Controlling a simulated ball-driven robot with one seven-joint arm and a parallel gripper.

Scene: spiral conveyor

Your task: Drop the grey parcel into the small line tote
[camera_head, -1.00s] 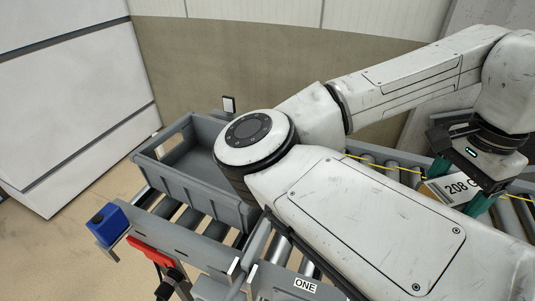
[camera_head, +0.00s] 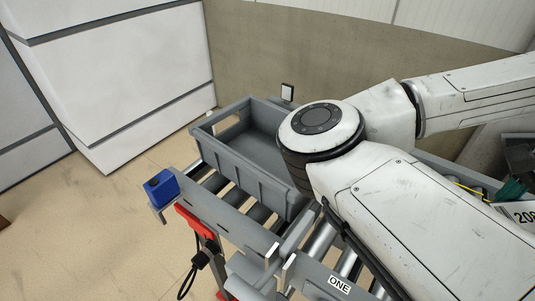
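The small line tote is a grey, open-topped tote (camera_head: 252,178) on the rollers left of centre. Its visible inside looks empty, and my arm hides its right end. At the right picture edge, one green finger of my gripper (camera_head: 510,188) shows beside a parcel (camera_head: 523,211) with a white label reading "208". The earlier view shows green fingers on both sides of this parcel, so my gripper appears shut on it. Most of the parcel and the other finger are cut off by the picture edge. The gripper and parcel are well to the right of the tote.
The roller conveyor (camera_head: 318,243) has a grey side rail marked "ONE". A blue box (camera_head: 161,188) and a red part (camera_head: 195,222) with a black cable are on its near side. White panels stand at the left. The floor at lower left is clear.

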